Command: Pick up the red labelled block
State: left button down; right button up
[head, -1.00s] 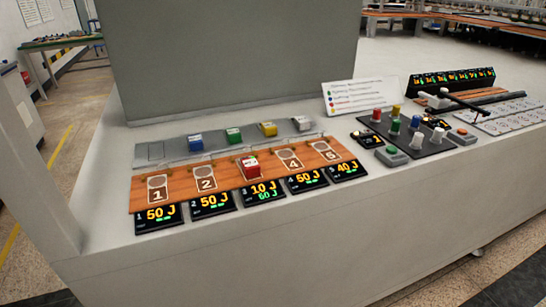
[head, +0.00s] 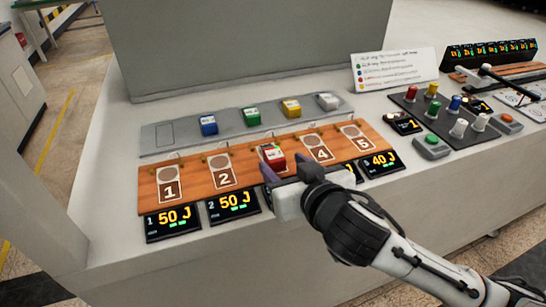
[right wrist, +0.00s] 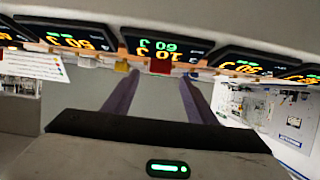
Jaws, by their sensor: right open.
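The red labelled block (head: 273,156) sits on the wooden strip (head: 198,171) at the third place, between places 2 and 4. Its label faces up. My right gripper (head: 286,173) is open and empty, just in front of the block on the near side, partly covering the third display. In the right wrist view the two dark fingers (right wrist: 160,78) point toward the red block (right wrist: 161,68), which shows between their tips, apart from them. My left gripper is not in view.
Blue (head: 208,125), green (head: 252,117), yellow (head: 291,108) and white (head: 328,101) blocks stand on a grey strip behind. Displays (head: 233,203) line the front edge. A dark panel with coloured knobs (head: 459,128) and a sign (head: 395,70) are to the right.

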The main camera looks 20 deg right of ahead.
aim_at(277, 159)
jog(key=x, duration=0.5)
jog(key=shift+f, duration=0.1)
grip_shut()
